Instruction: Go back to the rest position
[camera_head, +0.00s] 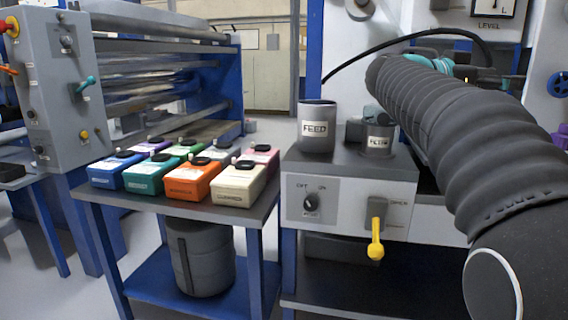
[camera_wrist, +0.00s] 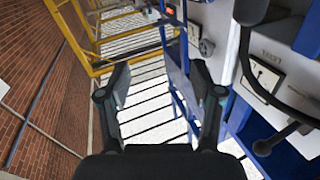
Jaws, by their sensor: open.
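My arm, in a ribbed dark sleeve, reaches across the right side of the head view. Beyond the fingers are a striped floor and a blue frame (camera_wrist: 180,80). No object touches the fingers.
A table (camera_head: 262,207) holds several coloured boxes (camera_head: 190,178). Beside it a grey unit (camera_head: 345,192) carries a FEED cup (camera_head: 317,128), a knob (camera_head: 311,204) and a yellow lever (camera_head: 376,238). A roller machine (camera_head: 60,90) stands left. Yellow railings (camera_wrist: 95,65) show in the wrist view.

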